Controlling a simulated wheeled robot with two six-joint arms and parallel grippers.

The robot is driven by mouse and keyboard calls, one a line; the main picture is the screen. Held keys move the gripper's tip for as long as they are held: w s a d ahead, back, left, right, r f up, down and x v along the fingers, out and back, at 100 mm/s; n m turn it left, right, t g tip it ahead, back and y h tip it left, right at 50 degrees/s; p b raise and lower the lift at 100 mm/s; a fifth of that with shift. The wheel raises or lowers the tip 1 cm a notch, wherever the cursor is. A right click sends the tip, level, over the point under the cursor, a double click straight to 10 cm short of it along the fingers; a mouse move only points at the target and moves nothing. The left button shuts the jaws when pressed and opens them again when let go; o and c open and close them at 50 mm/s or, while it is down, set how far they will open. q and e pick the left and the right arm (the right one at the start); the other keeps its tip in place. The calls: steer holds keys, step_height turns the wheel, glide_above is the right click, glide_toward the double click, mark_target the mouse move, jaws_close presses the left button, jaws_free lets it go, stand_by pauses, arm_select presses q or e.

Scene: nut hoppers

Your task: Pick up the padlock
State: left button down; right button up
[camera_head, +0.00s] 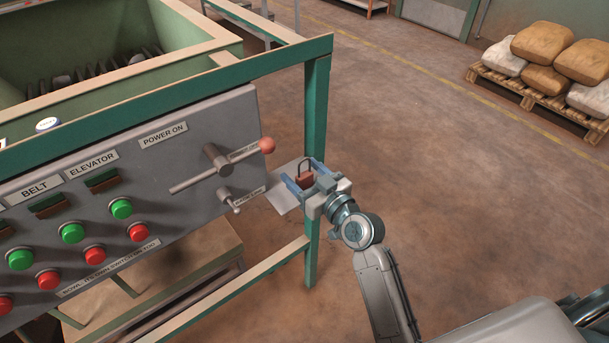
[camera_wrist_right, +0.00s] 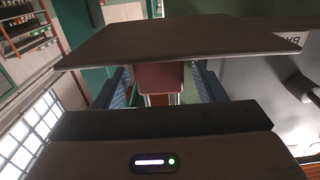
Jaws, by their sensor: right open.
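The padlock (camera_head: 305,177) has a red-brown body and a dark shackle on top. In the head view it sits between the two blue fingers of my right gripper (camera_head: 303,178), beside the green post at the panel's right end. In the right wrist view the padlock's red body (camera_wrist_right: 160,77) shows between the blue fingers (camera_wrist_right: 160,88), with a gap on each side. My right gripper is open around it. A flat light plate (camera_head: 284,200) shows just left of the gripper; in the wrist view a dark flat plate crosses the upper middle. My left gripper is not in view.
A grey control panel (camera_head: 130,205) with green and red buttons and a red-knobbed lever (camera_head: 267,146) stands left of the gripper. The green frame post (camera_head: 317,110) is close to it. Open floor lies right; a pallet of sacks (camera_head: 545,85) is far off.

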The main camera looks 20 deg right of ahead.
steer(key=shift+w+a, duration=0.2)
steer(key=shift+w, duration=0.35)
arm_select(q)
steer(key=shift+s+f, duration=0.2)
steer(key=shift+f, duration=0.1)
arm_select(e)
steer(key=shift+s, duration=0.1)
steer(key=c, duration=1.1)
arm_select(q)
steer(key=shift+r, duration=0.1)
arm_select(e)
steer(key=shift+r, duration=0.1)
